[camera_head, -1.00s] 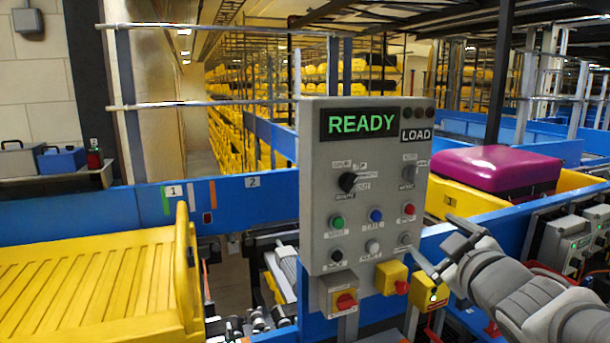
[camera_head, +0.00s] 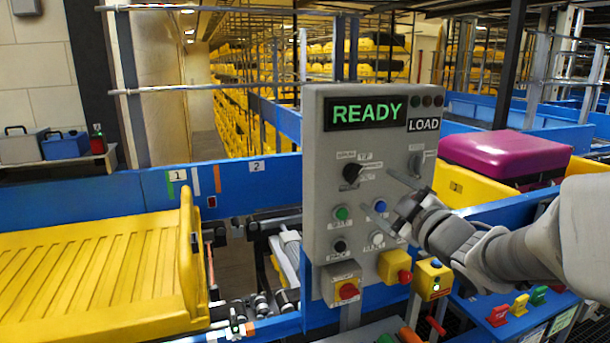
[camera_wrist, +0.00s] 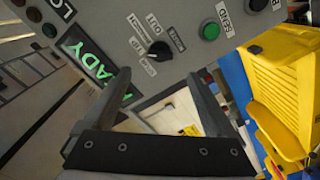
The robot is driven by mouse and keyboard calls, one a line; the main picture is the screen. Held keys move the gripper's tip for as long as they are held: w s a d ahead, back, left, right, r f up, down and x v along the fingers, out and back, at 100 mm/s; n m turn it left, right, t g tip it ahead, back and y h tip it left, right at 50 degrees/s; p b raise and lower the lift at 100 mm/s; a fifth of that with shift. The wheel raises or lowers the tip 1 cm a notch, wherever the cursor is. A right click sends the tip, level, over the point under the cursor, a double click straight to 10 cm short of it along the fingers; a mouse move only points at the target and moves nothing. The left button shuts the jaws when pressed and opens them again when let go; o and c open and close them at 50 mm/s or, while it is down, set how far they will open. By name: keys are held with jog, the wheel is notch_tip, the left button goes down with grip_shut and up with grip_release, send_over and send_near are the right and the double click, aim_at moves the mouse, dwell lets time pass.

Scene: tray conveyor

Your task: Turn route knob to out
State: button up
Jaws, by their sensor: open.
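The grey control panel (camera_head: 322,180) stands in the middle of the head view. Its display (camera_head: 365,113) reads READY, with a LOAD label beside it. The black route knob (camera_head: 352,173) is at the panel's upper left, ringed by small labels. In the wrist view the knob (camera_wrist: 159,50) lies just beyond the fingertips, with an OUT label (camera_wrist: 153,22) above it in that picture. Its exact pointing direction is hard to tell. My gripper (camera_head: 385,197) is open and empty, in front of the panel to the knob's right. In the wrist view my gripper (camera_wrist: 158,78) frames the knob without touching it.
Below the knob are a green button (camera_head: 341,213) and a blue button (camera_head: 380,206). A grey knob (camera_head: 415,163) is at the right. A red-knobbed yellow box (camera_head: 392,266) hangs under the panel. A yellow tray (camera_head: 100,270) is left, a magenta case (camera_head: 505,160) right.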

aim_at(357, 176)
jog(key=p+x, duration=0.1)
jog(key=x, duration=0.8)
jog(key=shift+s, duration=0.1)
jog(key=c, duration=1.4)
